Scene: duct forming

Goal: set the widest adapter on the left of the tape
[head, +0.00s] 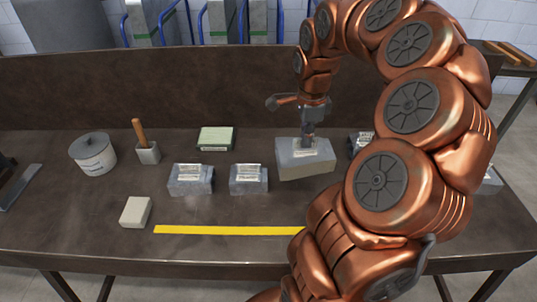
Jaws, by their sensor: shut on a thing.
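My gripper (308,142) points down and is shut on a grey metal adapter (290,171) with a pale label on top. It looks the widest of the adapters in view. I cannot tell whether its underside touches the bench. A smaller adapter (248,187) stands to its left, and another adapter (190,187) stands further left. One more adapter (355,147) shows partly behind my arm on the right. The yellow tape (225,230) runs left to right along the front of the bench; my arm hides its right end.
A cream block (135,212) lies by the tape's left end. A grey piece (490,182) shows at far right. The bench's dark backboard (150,92) rises behind.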

